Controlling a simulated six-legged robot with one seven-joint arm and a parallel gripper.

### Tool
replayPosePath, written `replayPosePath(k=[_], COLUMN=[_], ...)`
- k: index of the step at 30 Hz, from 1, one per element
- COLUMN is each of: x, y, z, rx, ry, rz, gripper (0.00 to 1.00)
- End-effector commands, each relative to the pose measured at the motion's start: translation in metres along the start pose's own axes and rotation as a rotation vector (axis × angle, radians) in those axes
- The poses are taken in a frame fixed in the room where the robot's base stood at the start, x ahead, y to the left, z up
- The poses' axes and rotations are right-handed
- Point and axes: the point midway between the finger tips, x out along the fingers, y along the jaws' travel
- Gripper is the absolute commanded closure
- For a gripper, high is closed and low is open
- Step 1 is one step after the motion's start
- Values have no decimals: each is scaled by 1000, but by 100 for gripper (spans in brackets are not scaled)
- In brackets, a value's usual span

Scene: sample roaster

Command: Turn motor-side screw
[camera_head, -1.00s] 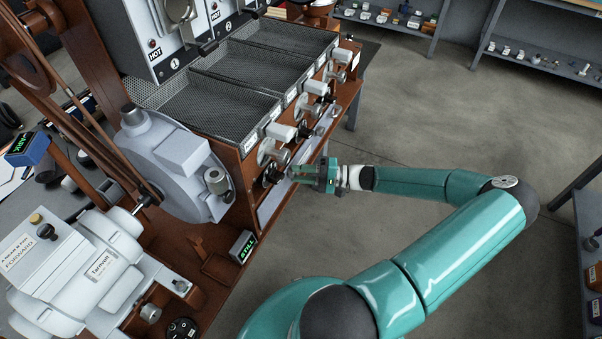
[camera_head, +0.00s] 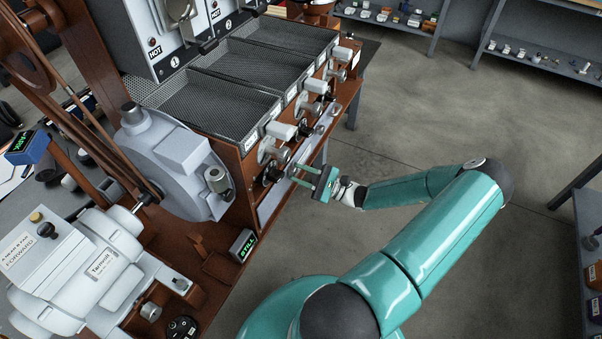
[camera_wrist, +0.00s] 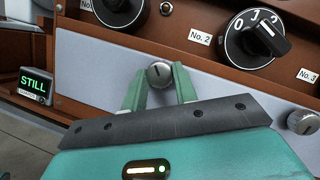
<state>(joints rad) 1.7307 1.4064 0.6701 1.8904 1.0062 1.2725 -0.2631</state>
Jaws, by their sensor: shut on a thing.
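The motor-side screw (camera_wrist: 159,74) is a round, slotted metal head near the left end of a pale panel (camera_wrist: 215,82) in the wrist view. My gripper (camera_wrist: 159,80) has its two green fingers on either side of the head, shut on it. In the head view my gripper (camera_head: 296,176) reaches the front of the brown roaster frame from the right, with its palm tilted. The screw itself is too small or hidden to make out there. The grey motor (camera_head: 98,262) stands at lower left.
A second slotted screw (camera_wrist: 303,121) is at the panel's right. A green "STILL" display (camera_wrist: 34,86) is at left. Mesh trays (camera_head: 215,105) lie above.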

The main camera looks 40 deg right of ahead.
Motion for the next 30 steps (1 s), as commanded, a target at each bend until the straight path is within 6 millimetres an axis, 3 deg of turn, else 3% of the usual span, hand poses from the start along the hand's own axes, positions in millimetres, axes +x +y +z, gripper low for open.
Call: replayPosePath(k=[18,30], x=[0,1], y=[4,5], z=[0,1], rx=[492,621], ry=[-23,-31], rz=[-198,-251], gripper=[94,94])
